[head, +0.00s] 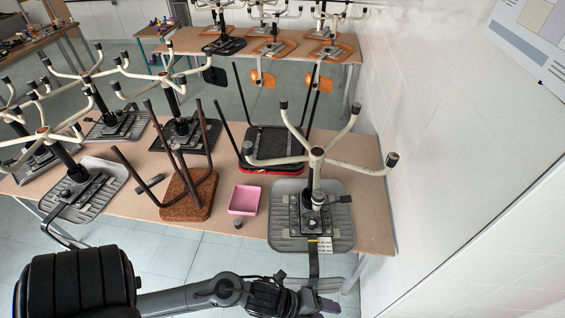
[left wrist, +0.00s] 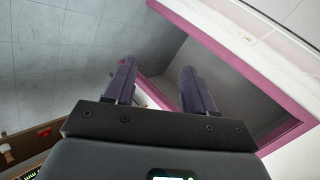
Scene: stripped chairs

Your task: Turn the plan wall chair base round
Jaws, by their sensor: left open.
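The plan wall chair stands upside down at the right end of the near table, close to the white wall. Its grey seat (head: 288,225) lies on the table, and its pale star-shaped base (head: 317,156) with dark leg tips is on top of a black column. The legs spread out level above the seat. My left gripper (head: 326,305) is low in front of the table, below and apart from the base. In the left wrist view its two purple fingers (left wrist: 158,72) are apart with nothing between them. My right gripper is in neither view.
The plan board (head: 535,40) hangs on the right wall. A pink tray (head: 244,200), a brown stool (head: 188,194) and several other upturned chairs crowd the table (head: 372,215). The left wrist view shows a pink-edged recess (left wrist: 240,75).

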